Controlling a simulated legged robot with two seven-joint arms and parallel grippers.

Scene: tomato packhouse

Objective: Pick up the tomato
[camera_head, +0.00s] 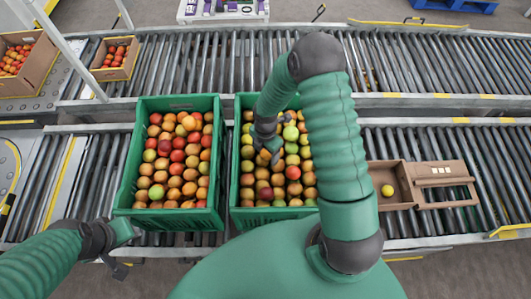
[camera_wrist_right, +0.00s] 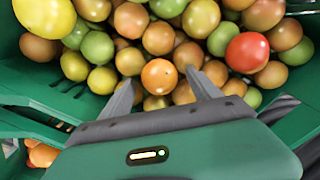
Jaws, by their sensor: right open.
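Many tomatoes, green, yellow, orange and red, fill the right green crate (camera_head: 276,213). My right gripper (camera_head: 268,152) reaches down over this crate, partly hidden by its own arm in the head view. In the right wrist view my right gripper (camera_wrist_right: 161,82) is open, with its two grey fingers pointing into the pile. An orange tomato (camera_wrist_right: 159,76) lies between the fingertips; I cannot tell whether they touch it. A red tomato (camera_wrist_right: 247,53) lies to the right of the fingers. My left gripper (camera_head: 118,266) is at the lower left, clear of the crates, its jaws unclear.
A second green crate (camera_head: 125,180) full of tomatoes stands to the left. An open cardboard box (camera_head: 408,180) at the right holds one yellow tomato (camera_head: 388,190). Roller conveyors (camera_head: 420,130) run across. Cardboard boxes of red tomatoes stand at the back left.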

